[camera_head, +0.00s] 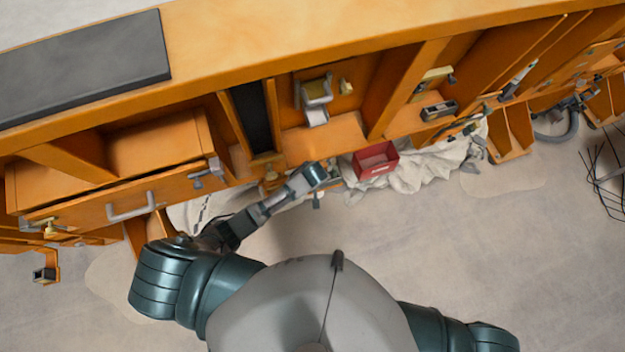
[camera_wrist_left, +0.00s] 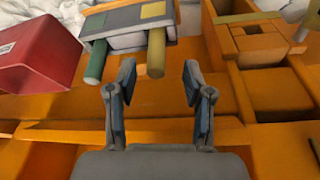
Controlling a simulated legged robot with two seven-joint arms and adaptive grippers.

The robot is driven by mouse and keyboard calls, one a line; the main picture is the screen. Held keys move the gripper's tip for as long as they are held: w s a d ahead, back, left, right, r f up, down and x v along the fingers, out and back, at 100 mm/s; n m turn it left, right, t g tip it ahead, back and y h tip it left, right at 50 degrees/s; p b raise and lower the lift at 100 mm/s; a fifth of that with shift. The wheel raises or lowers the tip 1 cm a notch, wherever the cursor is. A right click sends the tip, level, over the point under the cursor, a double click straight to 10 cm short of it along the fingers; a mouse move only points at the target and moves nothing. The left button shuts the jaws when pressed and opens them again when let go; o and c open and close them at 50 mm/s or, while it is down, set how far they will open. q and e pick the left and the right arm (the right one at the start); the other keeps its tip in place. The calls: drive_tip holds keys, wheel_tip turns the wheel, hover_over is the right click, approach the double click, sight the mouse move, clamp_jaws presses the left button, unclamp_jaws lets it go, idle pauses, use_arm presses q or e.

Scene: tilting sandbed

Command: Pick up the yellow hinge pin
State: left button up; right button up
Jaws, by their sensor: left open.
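The yellow hinge pin (camera_wrist_left: 156,52) shows in the left wrist view as a short yellow rod. It hangs from a grey block with a yellow stripe (camera_wrist_left: 130,22), beside a green rod (camera_wrist_left: 95,60). My left gripper (camera_wrist_left: 159,84) is open and empty. The pin's near end lies between the two fingertips in the picture; I cannot tell the depth gap, and no contact shows. In the head view my left gripper (camera_head: 316,176) reaches toward the orange bench; its fingers and the pin are not clear there. My right gripper is not in view.
A red bin (camera_head: 376,160) stands right of my left gripper in the head view, and at the left in the wrist view (camera_wrist_left: 35,55). Orange bench partitions (camera_wrist_left: 260,90) crowd the right. White cloth (camera_head: 430,170) lies below the bench. Grey floor is open in front.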

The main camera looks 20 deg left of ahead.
use_arm(q)
drive_tip(key=x, duration=0.4)
drive_tip(key=shift+w+d+f, duration=0.1)
drive_tip(key=shift+d, duration=0.3)
drive_tip(key=shift+a, duration=0.2)
clamp_jaws()
